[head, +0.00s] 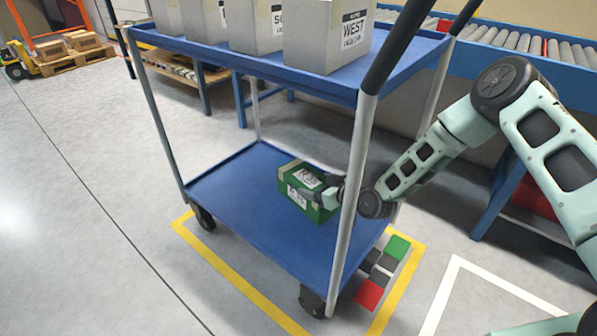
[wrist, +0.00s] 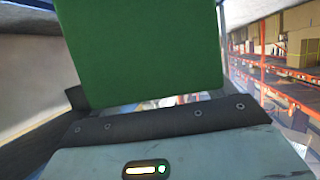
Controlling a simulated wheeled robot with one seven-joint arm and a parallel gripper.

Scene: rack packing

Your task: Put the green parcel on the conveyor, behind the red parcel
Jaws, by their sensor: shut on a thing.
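The green parcel (head: 300,205), a box with white labels and a tan strip, is at the lower blue shelf of the cart (head: 240,215). My gripper (head: 325,195) is shut on it from the right, reaching in past the cart's near post. I cannot tell whether the parcel touches the shelf. In the wrist view the parcel (wrist: 140,50) fills the upper middle, right ahead of my gripper (wrist: 155,105). The roller conveyor (head: 500,38) runs along the back right. A small red patch (head: 443,25) shows there behind the cart handle; I cannot tell if it is the red parcel.
Several white boxes (head: 325,38) stand on the cart's upper shelf (head: 260,62), above the parcel. The near post (head: 352,195) is close to my arm. Red, green and dark floor patches (head: 370,293) lie beside the cart. The floor at left is clear.

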